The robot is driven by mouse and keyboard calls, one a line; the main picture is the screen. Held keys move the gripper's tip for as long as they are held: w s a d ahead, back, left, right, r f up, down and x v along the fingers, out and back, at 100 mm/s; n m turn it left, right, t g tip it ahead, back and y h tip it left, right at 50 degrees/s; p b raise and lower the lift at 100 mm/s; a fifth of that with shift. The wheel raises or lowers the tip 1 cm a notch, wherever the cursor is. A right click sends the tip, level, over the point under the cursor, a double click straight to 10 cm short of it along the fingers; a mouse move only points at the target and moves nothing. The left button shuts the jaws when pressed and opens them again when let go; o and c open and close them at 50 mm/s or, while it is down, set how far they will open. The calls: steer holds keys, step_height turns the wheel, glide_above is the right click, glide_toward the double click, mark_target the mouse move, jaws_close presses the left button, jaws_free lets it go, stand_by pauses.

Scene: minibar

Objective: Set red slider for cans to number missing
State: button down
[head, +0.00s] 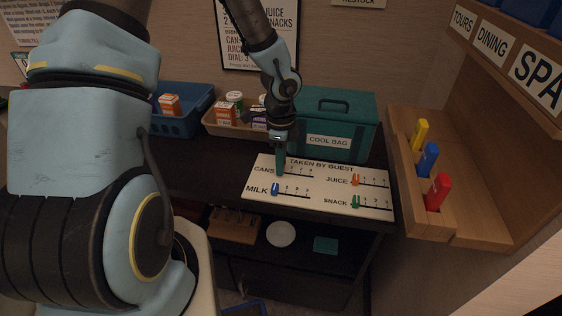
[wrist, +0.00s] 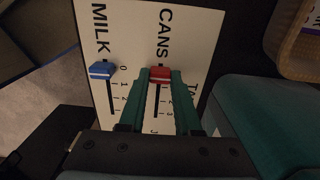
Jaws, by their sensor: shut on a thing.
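The white board (head: 252,192) headed "TAKEN BY GUEST" lies on the dark counter with slider scales for cans, milk, juice and snack. In the wrist view, the red cans slider (wrist: 160,74) sits at the top end of its track, by the CANS label, level with the milk slider at its 0. My gripper (wrist: 160,80) has its teal fingers shut on the red slider. In the head view my gripper (head: 279,172) points down onto the CANS row and hides the slider. The fingers cover part of the cans scale, so its low numbers are hard to read.
The blue milk slider (wrist: 102,70) is close beside the cans row. Orange juice (head: 355,180) and green snack (head: 355,202) sliders are further right. The teal cool bag (head: 345,120) stands right behind the board. A beige tray (head: 212,124) and blue basket (head: 180,125) are behind left.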

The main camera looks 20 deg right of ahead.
mark_target(300, 175)
stand_by(0.5)
steer(key=shift+s+d, duration=0.4)
steer(key=shift+d, duration=0.35)
steer(key=shift+s+d, duration=0.45)
steer(key=shift+d, duration=0.35)
steer(key=shift+s+d, duration=0.4)
steer(key=shift+d, duration=0.35)
steer(key=c, duration=0.6)
jaws_free()
step_height(300, 175, up, 11)
steer(key=shift+f, duration=0.1)
